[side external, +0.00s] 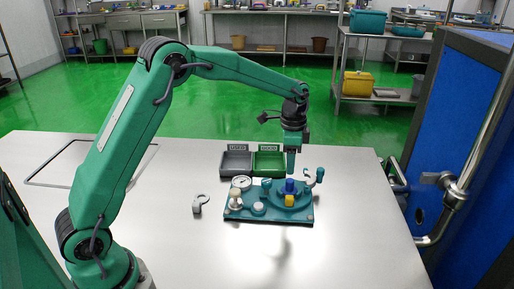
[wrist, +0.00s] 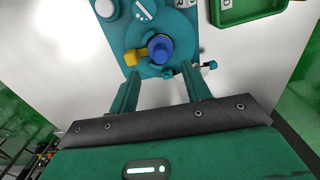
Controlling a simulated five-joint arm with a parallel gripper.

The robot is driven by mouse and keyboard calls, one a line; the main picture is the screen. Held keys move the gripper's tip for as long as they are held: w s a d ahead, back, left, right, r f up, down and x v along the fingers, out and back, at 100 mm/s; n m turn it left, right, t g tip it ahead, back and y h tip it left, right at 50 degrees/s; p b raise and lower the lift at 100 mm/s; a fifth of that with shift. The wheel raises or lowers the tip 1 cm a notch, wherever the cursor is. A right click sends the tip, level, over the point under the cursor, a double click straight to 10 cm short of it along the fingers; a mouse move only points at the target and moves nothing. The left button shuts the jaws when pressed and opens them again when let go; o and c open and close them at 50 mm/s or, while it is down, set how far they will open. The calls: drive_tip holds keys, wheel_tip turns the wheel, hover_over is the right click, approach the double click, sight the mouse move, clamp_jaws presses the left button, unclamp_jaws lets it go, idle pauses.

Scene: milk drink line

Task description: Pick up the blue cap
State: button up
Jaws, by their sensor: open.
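The blue cap (side external: 290,186) sits on the round part of a teal fixture plate (side external: 240,213). In the wrist view the blue cap (wrist: 160,48) appears as a round blue piece just beyond the fingertips, roughly centred between them. My gripper (side external: 291,172) points down above the cap in the side view. In the wrist view my gripper (wrist: 161,74) has its two teal fingers spread apart with nothing between them. A yellow block (side external: 290,201) is beside the cap; it also shows in the wrist view (wrist: 133,57).
A gauge (side external: 241,183), knobs and a small crank (side external: 315,177) stand on the fixture around the cap. A grey tray (side external: 236,162) and a green tray (side external: 268,162) lie behind it. A grey hooked part (side external: 200,203) lies to the left. The front table is clear.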

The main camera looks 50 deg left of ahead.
sight(290, 180)
drive_tip(key=shift+w+d+f, duration=0.1)
drive_tip(key=shift+f, duration=1.9)
drive_tip(key=shift+w+d+f, duration=0.1)
drive_tip(key=shift+f, duration=1.85)
clamp_jaws()
drive_tip(key=shift+r, duration=0.7)
drive_tip(key=r, duration=0.3)
drive_tip(key=shift+s+d+r, duration=0.15)
drive_tip(key=shift+s+d, duration=0.1)
drive_tip(key=shift+d, duration=0.05)
drive_tip(key=s+d+r, duration=0.5)
drive_tip(key=d+r, duration=0.1)
drive_tip(key=d, duration=0.3)
drive_tip(key=shift+s+r, duration=0.15)
drive_tip(key=shift+s, duration=0.25)
drive_tip(key=shift+d, duration=0.1)
